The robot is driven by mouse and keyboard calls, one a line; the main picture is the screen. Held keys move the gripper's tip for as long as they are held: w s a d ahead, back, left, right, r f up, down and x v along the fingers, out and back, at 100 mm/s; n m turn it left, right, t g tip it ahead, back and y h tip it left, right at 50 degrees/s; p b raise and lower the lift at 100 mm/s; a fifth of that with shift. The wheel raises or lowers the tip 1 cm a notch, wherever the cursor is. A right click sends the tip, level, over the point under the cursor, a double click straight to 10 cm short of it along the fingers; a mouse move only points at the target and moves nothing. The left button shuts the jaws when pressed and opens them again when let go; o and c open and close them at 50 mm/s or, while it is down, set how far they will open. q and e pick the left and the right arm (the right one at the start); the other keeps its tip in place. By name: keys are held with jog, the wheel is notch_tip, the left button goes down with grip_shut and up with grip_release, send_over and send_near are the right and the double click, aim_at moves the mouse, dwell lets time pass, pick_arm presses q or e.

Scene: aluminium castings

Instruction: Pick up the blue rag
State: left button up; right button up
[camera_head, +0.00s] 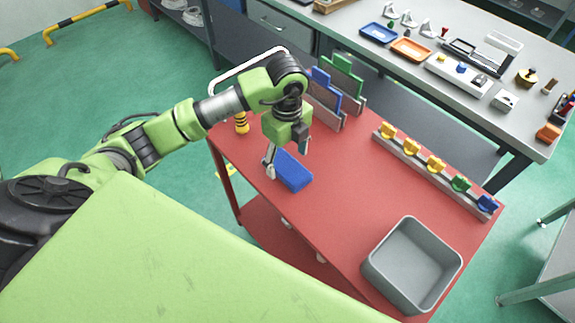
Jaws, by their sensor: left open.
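The blue rag (293,172) is a flat, folded rectangle lying on the red table top (335,205) near its left edge. My left gripper (286,165) is open and points down over the rag. One finger shows at the rag's left side and the other above its upper right part. Whether the fingertips touch the rag or the table is hard to tell. The gripper and wrist hide the rag's far end. My right gripper is not in view.
A grey bin (372,268) stands at the table's front right. A rail (413,160) with several coloured clips runs along the right edge. The table's middle is clear.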

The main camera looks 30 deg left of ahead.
aim_at(288, 169)
pick_arm(q)
notch_tip(288, 169, down, 2)
jog(key=shift+f, duration=0.3)
jog(key=c, duration=1.1)
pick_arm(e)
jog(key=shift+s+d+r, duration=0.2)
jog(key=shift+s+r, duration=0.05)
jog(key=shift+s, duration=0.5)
pick_arm(q)
jog(key=shift+r, duration=0.15)
